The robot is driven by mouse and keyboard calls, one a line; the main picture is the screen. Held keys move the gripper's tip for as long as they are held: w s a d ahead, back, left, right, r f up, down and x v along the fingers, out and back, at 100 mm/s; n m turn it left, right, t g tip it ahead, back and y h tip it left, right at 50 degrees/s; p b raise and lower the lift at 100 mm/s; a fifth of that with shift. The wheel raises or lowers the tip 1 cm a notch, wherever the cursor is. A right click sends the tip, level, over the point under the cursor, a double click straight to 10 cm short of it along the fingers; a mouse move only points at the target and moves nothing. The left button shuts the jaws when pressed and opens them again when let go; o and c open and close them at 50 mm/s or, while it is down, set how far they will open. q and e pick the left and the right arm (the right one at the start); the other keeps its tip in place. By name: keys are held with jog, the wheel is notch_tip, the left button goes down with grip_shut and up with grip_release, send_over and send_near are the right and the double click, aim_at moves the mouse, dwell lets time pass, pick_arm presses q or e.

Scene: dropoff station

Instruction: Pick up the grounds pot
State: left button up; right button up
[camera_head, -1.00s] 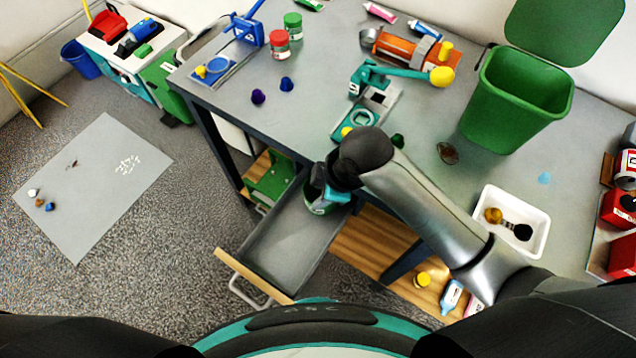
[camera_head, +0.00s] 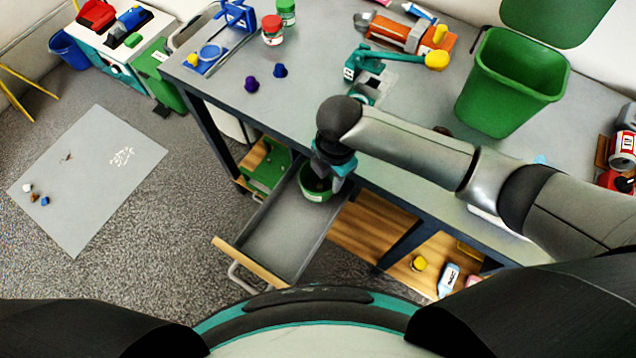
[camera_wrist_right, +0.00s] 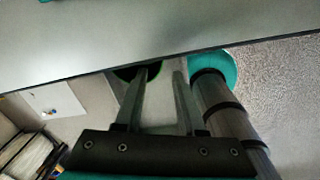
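The grounds pot appears to be the small round green pot (camera_head: 316,192) with a dark inside, at the far end of the open drawer (camera_head: 282,235). My right gripper (camera_head: 333,179) points down at the pot from above, its fingers overlapping the pot's back right side in the head view. In the right wrist view the two fingers (camera_wrist_right: 164,75) stand apart with a gap between them. The dark pot with its green rim (camera_wrist_right: 124,73) shows partly behind the left finger. Whether a finger touches the pot is unclear. My left gripper is out of view.
The grey tabletop (camera_head: 300,100) edge runs just behind the drawer, close to my right wrist. A green box (camera_head: 268,172) stands on the shelf left of the drawer. A green bin (camera_head: 512,85) and an orange machine (camera_head: 400,33) stand on the table. The drawer's front half is empty.

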aim_at(329, 194)
jog(key=shift+w+f+b, duration=0.15)
jog(key=shift+f+b, duration=0.75)
jog(key=shift+f, duration=2.7)
grip_shut()
